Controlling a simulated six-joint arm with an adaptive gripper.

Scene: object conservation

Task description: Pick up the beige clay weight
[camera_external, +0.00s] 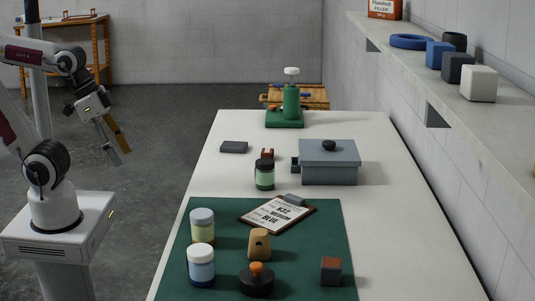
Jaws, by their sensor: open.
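A beige, tapered clay weight (259,244) with a small dark hole near its top stands upright on the green mat (222,215) at the front of the table. A black round piece with an orange knob (257,279) is just in front of it. My gripper (121,147) is at the left, raised over the floor beside the table. It is open and empty, well away from the weight.
Two lidded jars (201,265) stand left of the weight, and a dark cube with a brown top (330,271) to its right. A clipboard (277,214) lies behind it. Further back are a green jar (264,175), a grey lidded box (329,170) and a green press (290,102). The table's right side is clear.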

